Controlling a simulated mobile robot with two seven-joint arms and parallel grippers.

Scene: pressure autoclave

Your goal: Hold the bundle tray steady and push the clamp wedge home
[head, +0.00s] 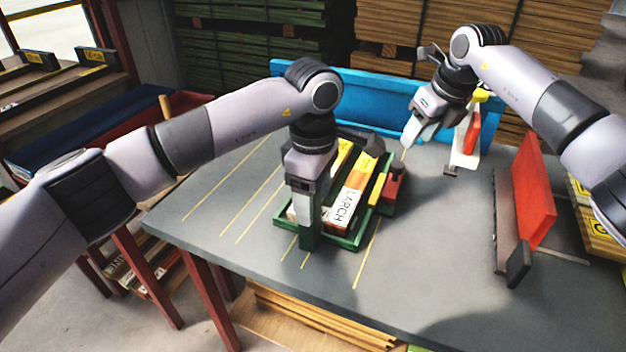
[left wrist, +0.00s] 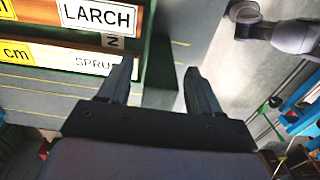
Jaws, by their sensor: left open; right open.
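The green bundle tray (head: 343,243) sits on the grey table and holds labelled timber pieces, one marked LARCH (head: 345,205). In the left wrist view the LARCH piece (left wrist: 98,15) lies beside one whose label is partly hidden, starting SPRU (left wrist: 95,62). A yellow piece (head: 377,190), apparently the clamp wedge, is at the tray's right side, next to a red block (head: 393,186). My left gripper (head: 306,225) points down at the tray's near left corner. Its open fingers straddle a green upright part of the tray (left wrist: 159,75). My right gripper (head: 407,142) is open, above and behind the red block.
A white stand with red and yellow parts (head: 467,140) is behind right. A red panel (head: 533,190) stands at the right. The table front (head: 420,285) is clear. Yellow lines (head: 235,205) mark the left.

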